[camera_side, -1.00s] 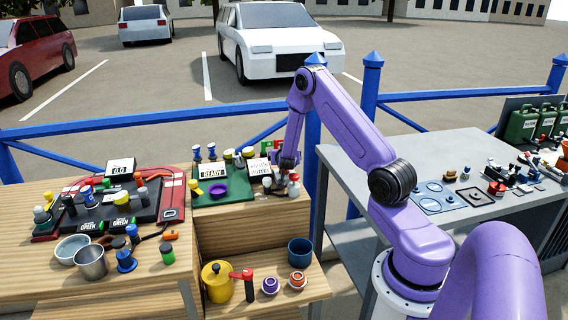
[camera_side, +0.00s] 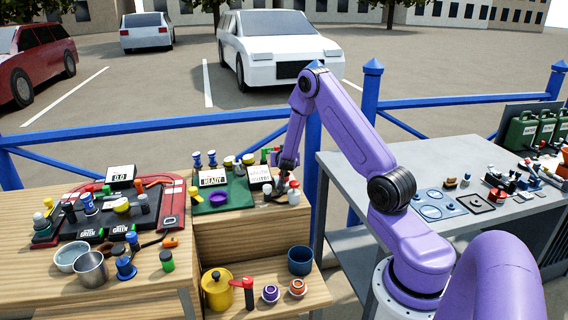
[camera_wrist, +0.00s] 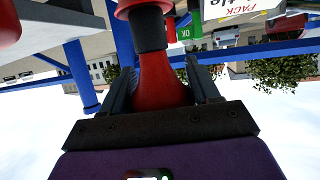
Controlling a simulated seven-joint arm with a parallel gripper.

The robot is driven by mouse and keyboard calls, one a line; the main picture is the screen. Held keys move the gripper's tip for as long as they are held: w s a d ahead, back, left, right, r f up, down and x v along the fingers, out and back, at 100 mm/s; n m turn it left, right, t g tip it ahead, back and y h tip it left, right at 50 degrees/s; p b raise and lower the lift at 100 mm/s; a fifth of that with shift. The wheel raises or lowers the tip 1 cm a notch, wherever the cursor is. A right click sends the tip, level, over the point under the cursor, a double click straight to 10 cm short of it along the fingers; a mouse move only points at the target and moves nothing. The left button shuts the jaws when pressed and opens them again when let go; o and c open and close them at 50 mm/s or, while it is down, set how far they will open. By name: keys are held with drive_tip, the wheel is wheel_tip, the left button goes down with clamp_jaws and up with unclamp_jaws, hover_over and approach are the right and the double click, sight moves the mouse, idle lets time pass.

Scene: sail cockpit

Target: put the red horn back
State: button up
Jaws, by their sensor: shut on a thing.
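In the wrist view my gripper (camera_wrist: 160,88) is shut on a red, flared body with a black collar and a red upper part, which I take as the red horn (camera_wrist: 158,72). The fingers stand on either side of its wide red part. In the side view my gripper (camera_side: 284,177) points down at the right rear of the raised wooden shelf, close to a white bottle with a red top (camera_side: 294,195). The horn cannot be made out clearly there, and whether it touches the shelf cannot be told.
A READY sign (camera_side: 212,178), a green mat (camera_side: 236,200) and small bottles stand left of the gripper. A blue railing (camera_side: 230,147) runs behind. A yellow pot (camera_side: 217,289) and blue cup (camera_side: 300,260) stand on the lower shelf. The grey table (camera_side: 350,175) is right.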

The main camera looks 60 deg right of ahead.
wheel_tip(320, 180, up, 8)
drive_tip(key=shift+f, duration=0.25)
drive_tip(key=shift+w+a+r, duration=0.1)
drive_tip(key=shift+a+r, duration=0.1)
drive_tip(key=shift+r, duration=0.1)
drive_tip(key=w+a+r+n+t+y, duration=0.2)
drive_tip(key=a+n+y, duration=0.1)
drive_tip(key=a, duration=0.7)
drive_tip(key=w+a+r+n+t+y, duration=0.2)
drive_tip(key=a+r+n+t, duration=0.1)
drive_tip(key=a, duration=0.6)
drive_tip(key=s+a+r+n+t+y, duration=0.1)
drive_tip(key=s+a+n+y, duration=0.15)
drive_tip(key=a, duration=0.65)
drive_tip(key=s+a+r+n+y, duration=0.1)
drive_tip(key=a+n+y, duration=0.25)
drive_tip(key=a, duration=0.45)
drive_tip(key=shift+s+d+f+m+g+h, duration=0.2)
drive_tip(key=shift+s+d+f+m+h, duration=1.3)
drive_tip(key=shift+f, duration=4.6)
drive_tip(key=shift+s+d+f+m+g+h, duration=0.35)
drive_tip(key=shift+s+d+f, duration=1.25)
drive_tip(key=shift+f, duration=4.5)
drive_tip(key=shift+s+d+f+m+g+h, duration=0.1)
drive_tip(key=shift+s+d+f+m+h, duration=1.5)
drive_tip(key=shift+f, duration=4.5)
